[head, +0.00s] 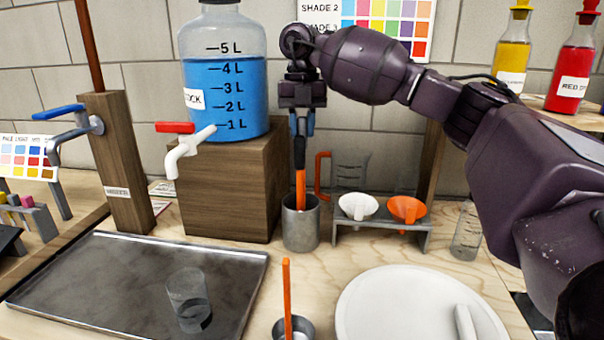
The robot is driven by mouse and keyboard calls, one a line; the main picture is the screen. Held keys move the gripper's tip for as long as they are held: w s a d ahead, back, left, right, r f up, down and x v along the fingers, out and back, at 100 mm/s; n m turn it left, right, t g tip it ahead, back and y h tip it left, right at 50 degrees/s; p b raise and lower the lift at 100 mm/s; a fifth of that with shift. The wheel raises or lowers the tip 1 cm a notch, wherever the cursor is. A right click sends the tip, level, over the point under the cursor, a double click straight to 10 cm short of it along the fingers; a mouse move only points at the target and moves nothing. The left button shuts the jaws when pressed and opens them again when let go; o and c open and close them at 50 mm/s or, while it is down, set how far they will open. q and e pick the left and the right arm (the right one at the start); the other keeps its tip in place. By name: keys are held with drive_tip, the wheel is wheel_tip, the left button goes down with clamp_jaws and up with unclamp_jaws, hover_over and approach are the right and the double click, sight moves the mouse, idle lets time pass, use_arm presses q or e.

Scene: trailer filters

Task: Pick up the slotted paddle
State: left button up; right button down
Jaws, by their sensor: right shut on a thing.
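My right gripper (301,124) points straight down above a grey metal canister (300,224) at the middle of the counter. It is shut on the upper, dark end of an upright tool with an orange shaft (300,190), which looks like the paddle. The lower end of the tool is hidden inside the canister, so I cannot see any slots. My left gripper is not in view.
A wooden block with a blue-filled jug (224,85) and white tap stands left of the canister. A rack with white and orange funnels (407,208) is to its right. In front are another orange stick (287,290) in a metal cup, a tray (110,275) with a glass, and a white round lid (400,305).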

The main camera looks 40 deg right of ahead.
drive_tip(key=r+p, duration=0.3)
drive_tip(key=r, duration=0.7)
drive_tip(key=shift+s+r, duration=0.1)
drive_tip(key=shift+s, duration=0.1)
use_arm(q)
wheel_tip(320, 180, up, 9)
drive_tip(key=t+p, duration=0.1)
drive_tip(key=p, duration=0.8)
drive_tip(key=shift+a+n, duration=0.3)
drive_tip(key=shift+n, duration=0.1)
use_arm(e)
wheel_tip(320, 180, up, 18)
drive_tip(key=shift+w, duration=0.2)
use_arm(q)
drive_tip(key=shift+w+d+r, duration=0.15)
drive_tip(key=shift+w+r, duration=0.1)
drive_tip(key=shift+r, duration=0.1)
